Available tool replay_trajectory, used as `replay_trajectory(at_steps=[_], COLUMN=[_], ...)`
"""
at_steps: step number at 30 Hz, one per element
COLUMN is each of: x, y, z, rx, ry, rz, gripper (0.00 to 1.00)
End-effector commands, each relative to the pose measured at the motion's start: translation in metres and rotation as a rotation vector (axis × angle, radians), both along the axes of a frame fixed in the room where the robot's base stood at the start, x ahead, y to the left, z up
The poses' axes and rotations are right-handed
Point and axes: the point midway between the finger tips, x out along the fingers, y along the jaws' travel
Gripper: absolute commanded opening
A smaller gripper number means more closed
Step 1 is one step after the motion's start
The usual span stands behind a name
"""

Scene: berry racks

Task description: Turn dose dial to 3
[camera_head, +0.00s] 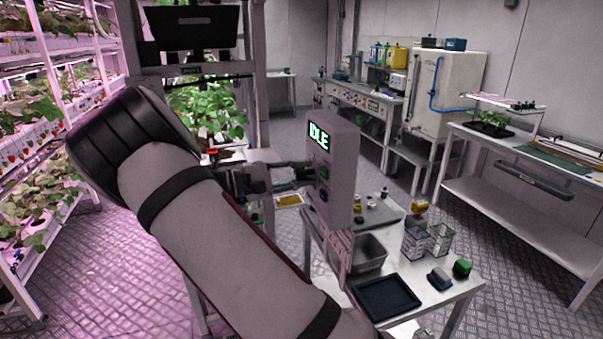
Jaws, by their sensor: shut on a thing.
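The grey control panel (342,165) stands upright on a post at the middle of the view. Its screen (319,137) glows green and reads IDLE. Small round controls sit on its left-facing front below the screen. My gripper (308,171) reaches in from the left, level with the upper control, and its fingertips are against the panel front. It is shut on what appears to be the dose dial. The fingers and the small size hide the dial's marks, so its setting cannot be read. My arm covers much of the lower left.
A white table (433,305) below the panel holds a black tray (386,297), a grey bin (369,252), clear containers (439,239) and a green-topped block (462,268). Plant racks (62,200) line the left. A bench (540,163) stands at right. Floor between is clear.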

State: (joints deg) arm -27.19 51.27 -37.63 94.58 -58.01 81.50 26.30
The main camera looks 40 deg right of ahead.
Motion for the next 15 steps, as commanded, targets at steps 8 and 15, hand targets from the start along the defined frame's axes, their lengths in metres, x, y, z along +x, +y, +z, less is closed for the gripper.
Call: replay_trajectory(at_steps=[8,15], x=[-0.0005,-0.0006], y=[0.0008,0.0010], z=[0.0007,0.0006], rx=[-0.074,-0.136], ry=[-0.251,-0.470], rz=[0.002,0.001], gripper=[0.00,0.00])
